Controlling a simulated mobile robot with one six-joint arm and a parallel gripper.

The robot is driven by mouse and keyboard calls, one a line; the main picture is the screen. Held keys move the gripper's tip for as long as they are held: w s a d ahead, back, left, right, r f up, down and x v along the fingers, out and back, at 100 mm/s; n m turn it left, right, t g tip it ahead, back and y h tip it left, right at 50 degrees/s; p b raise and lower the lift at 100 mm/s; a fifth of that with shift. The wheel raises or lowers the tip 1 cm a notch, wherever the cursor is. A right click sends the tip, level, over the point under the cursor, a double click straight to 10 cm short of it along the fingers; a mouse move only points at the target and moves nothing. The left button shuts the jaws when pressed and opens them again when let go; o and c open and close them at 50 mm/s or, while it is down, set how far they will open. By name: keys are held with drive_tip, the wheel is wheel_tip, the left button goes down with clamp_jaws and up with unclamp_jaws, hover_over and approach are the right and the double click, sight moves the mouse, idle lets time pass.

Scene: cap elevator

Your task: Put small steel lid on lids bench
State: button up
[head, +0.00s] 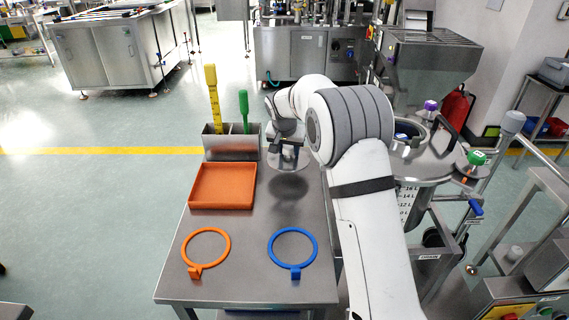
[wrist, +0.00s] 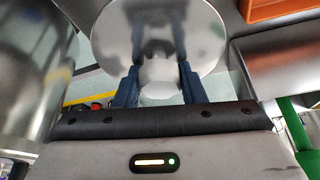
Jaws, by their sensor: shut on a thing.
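The small steel lid (wrist: 160,30) is a round, shiny disc with a knob in the middle. In the wrist view my gripper (wrist: 160,80) is shut on the knob, with one dark blue finger on either side. In the head view my gripper (head: 287,140) and the lid (head: 290,162) are over the far right part of the steel bench (head: 255,240), which I take for the lids bench. A dark shadow on the bench below the lid suggests it is held above the surface. My arm hides part of the bench's right edge.
An orange tray (head: 222,186) lies left of the lid, with a steel holder (head: 222,142) of yellow and green tools behind it. An orange ring (head: 207,231) and a blue ring (head: 270,246) lie in front. A steel vessel (head: 412,168) stands right of the bench.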

sight(288, 158)
drive_tip(key=shift+f, duration=2.25)
drive_tip(key=shift+f, duration=0.15)
drive_tip(key=o, duration=1.1)
drive_tip(key=shift+o, duration=0.2)
